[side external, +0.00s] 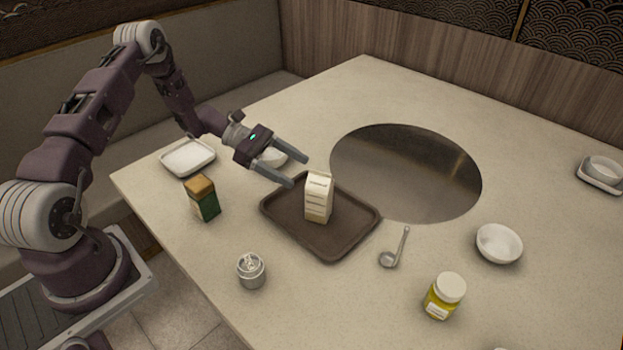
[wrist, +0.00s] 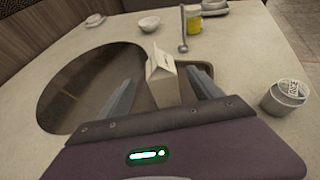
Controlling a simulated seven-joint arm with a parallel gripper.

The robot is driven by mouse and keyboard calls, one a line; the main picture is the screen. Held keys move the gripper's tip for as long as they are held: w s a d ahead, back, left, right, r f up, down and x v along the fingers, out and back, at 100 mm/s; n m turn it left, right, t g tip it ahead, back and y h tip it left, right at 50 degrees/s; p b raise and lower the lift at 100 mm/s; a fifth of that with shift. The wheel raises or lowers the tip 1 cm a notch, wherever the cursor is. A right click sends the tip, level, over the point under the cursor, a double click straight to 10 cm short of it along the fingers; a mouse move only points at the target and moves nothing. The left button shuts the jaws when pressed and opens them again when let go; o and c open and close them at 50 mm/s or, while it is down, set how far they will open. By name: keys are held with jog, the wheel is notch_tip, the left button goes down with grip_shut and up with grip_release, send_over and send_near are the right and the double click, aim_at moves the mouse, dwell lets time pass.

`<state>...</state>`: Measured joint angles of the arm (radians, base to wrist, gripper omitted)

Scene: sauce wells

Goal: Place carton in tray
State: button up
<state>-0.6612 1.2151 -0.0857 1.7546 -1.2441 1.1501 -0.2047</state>
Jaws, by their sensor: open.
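A white carton (side external: 319,198) stands upright on the dark brown tray (side external: 284,233), right of the tray's middle in the side view. It also shows in the wrist view (wrist: 163,80), between the two fingers and ahead of them. My gripper (side external: 299,170) is open and empty. In the side view its fingertips are just left of and above the carton, apart from it. In the wrist view the tray (wrist: 205,70) is mostly hidden behind the carton and my gripper.
A round steel plate (side external: 405,170) is set in the table behind the tray. A ladle (side external: 395,250), a yellow jar (side external: 445,297), a can (side external: 251,270), a green box (side external: 202,199) and a white bowl (side external: 499,243) stand around the tray. A white dish (side external: 187,157) lies at the left.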

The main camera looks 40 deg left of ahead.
jog(key=s+d+r+m+g+y, duration=0.2)
jog(key=s+d+r+m, duration=0.15)
jog(key=r, duration=0.35)
jog(key=s+d+r+m+g+y, duration=0.1)
jog(key=s+d+r+m+y, duration=0.15)
jog(key=s+r+m, duration=0.35)
jog(key=s+d+r+m+g+y, duration=0.1)
jog(key=s+d+r+m+g, duration=0.2)
jog(key=r, duration=0.5)
jog(key=s+r+m+t+y, duration=0.2)
jog(key=s+m, duration=0.3)
jog(key=s, duration=0.4)
jog(key=s+a+r+m+t+y, duration=0.1)
jog(key=s+r+m+t+y, duration=0.2)
jog(key=s, duration=0.6)
jog(key=shift+m+t+y, duration=0.6)
jog(key=shift+m+y, duration=0.45)
